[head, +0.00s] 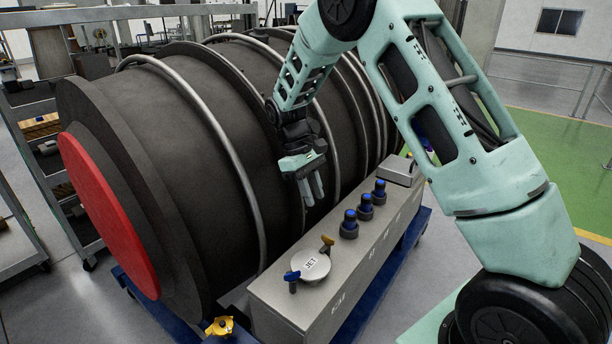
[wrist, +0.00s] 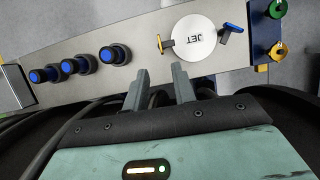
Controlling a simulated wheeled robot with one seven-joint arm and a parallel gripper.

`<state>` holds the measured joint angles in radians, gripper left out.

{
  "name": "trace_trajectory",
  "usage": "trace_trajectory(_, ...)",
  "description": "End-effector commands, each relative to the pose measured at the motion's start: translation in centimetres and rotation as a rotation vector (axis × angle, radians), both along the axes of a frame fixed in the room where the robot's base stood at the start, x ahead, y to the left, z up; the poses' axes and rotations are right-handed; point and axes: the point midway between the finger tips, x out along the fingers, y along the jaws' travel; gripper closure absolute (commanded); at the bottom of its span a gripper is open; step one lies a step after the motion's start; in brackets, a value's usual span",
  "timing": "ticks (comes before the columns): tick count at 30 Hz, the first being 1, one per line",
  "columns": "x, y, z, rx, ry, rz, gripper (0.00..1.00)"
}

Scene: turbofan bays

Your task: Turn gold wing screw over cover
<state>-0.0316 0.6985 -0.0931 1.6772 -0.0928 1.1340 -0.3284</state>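The gold wing screw (head: 327,241) stands at the far right edge of the round pale cover (head: 311,265) marked JET, on top of a long grey box. In the wrist view the gold wing screw (wrist: 161,44) is at the left edge of the cover (wrist: 195,43), and its wing looks mostly outside the disc. A blue wing screw (head: 292,276) stands at the cover's opposite edge. My gripper (head: 313,196) is above and behind the box, apart from the screw. In the wrist view its two fingers (wrist: 160,74) are spread with nothing between them.
Several blue-topped knobs (head: 365,206) stand along the grey box (head: 290,300), right of the cover. The large dark engine casing (head: 210,130) with pipes is close behind my gripper. A yellow part (head: 219,326) is low beside the box's near end.

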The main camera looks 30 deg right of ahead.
Motion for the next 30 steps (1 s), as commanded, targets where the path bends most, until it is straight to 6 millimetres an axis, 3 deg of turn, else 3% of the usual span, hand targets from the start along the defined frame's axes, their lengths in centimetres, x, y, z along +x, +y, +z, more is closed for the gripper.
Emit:
trace_trajectory(6,1.5,0.5,3.6,0.0,-0.003,0.0,0.74)
trace_trajectory(11,2.0,0.7,5.0,0.0,0.0,0.0,0.74)
trace_trajectory(30,2.0,0.9,5.4,0.002,-0.001,0.001,0.74)
